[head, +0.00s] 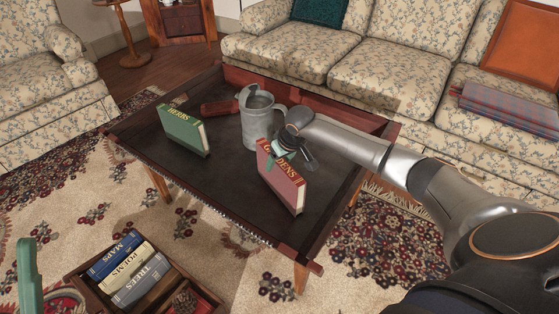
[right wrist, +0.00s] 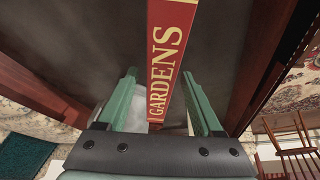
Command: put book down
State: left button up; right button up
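The red book marked GARDENS (head: 281,182) stands upright on the dark tray-like top of the low table (head: 225,180), near its right front. Its spine also shows in the right wrist view (right wrist: 166,60). My right gripper (head: 290,152) is at the top of this book. In the right wrist view its green fingers are apart, one on each side of the spine, with a visible gap on the left; contact on the right is unclear. A green finger of my left gripper (head: 28,275) shows at the lower left edge, away from the table; its other finger is hidden.
A green HERBS book (head: 183,132) stands on the table's left. A grey metal jug (head: 258,122) stands behind GARDENS, beside a red object (head: 220,106). A wooden crate (head: 165,300) below holds blue, white and grey books. A sofa (head: 385,75) lines the back.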

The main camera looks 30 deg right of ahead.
jog(key=shift+r, duration=0.2)
jog(key=p+v, duration=0.5)
jog(key=v, duration=0.7)
jog(key=a+r+n+t+y, duration=0.2)
jog(key=a+n+t+y, duration=0.15)
jog(key=a, duration=0.65)
jog(key=a+r+n+t+y, duration=0.2)
jog(key=a+t+y, duration=0.15)
jog(key=a, duration=0.55)
pick_arm(q)
jog(key=shift+m, duration=0.4)
jog(key=r, duration=0.5)
jog(key=shift+a, duration=0.2)
pick_arm(e)
jog(key=s+a+r+n+t+y, duration=0.1)
jog(key=s+r+n+t+y, duration=0.2)
jog(key=s+r, duration=0.7)
jog(key=s+a+r+n+t+y, duration=0.1)
jog(key=s+r+n+t+y, duration=0.3)
jog(key=s+r+t, duration=0.3)
jog(key=s+r+y, duration=0.1)
jog(key=s+r, duration=0.2)
jog(key=r, duration=0.3)
jog(key=shift+a+r+t, duration=0.25)
jog(key=shift+t, duration=0.05)
jog(key=shift+n, duration=0.25)
